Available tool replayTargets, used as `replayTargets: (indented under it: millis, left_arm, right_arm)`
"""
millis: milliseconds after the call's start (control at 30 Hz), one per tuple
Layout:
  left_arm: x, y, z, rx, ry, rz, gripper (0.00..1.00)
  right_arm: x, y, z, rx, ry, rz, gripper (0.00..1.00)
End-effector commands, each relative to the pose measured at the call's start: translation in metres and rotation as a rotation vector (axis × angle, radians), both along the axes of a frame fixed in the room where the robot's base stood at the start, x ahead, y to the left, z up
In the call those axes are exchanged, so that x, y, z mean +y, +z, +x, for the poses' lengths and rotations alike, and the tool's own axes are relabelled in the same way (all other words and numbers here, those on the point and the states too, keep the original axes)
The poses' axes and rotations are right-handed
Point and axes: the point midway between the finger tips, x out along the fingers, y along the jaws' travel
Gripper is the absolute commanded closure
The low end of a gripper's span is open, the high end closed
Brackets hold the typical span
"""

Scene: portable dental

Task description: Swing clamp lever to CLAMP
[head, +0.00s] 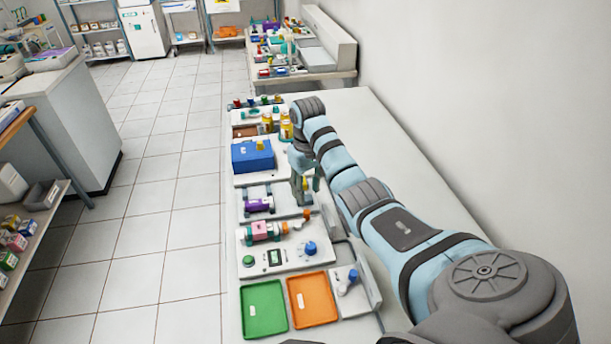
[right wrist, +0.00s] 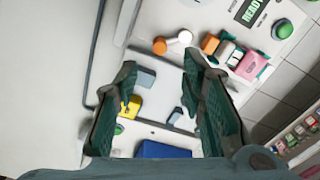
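A lever with an orange knob and a white end (head: 303,220) sits at the right end of a pink clamped part (head: 262,231) on the white device. In the right wrist view the lever (right wrist: 172,42) lies just beyond my fingertips, beside the pink part (right wrist: 252,66). My right gripper (head: 304,192) hangs over the table, behind the lever in the head view. In the right wrist view its fingers (right wrist: 160,66) are spread apart, with no object visibly held. Which lever position is CLAMP cannot be read. My left gripper is not in view.
A green tray (head: 264,308) and an orange tray (head: 328,312) lie in front of the device. A blue knob (head: 310,248) and a display (head: 275,257) are on it. Behind are a purple part (head: 259,205) and a blue box (head: 254,156).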

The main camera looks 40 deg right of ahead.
Motion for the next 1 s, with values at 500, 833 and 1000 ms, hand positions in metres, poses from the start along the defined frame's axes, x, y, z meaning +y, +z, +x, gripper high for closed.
replayTargets:
  millis: [500, 833, 1000]
  left_arm:
    - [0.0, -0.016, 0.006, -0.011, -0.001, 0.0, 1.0]
    - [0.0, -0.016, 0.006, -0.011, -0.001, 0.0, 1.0]
    - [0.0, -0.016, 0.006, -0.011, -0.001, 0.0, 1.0]
  right_arm:
    - [0.0, -0.084, 0.001, -0.003, 0.0, -0.001, 0.63]
    - [0.0, -0.083, 0.001, -0.002, 0.0, -0.001, 0.94]
    - [0.0, -0.083, 0.001, -0.002, 0.0, -0.001, 1.0]
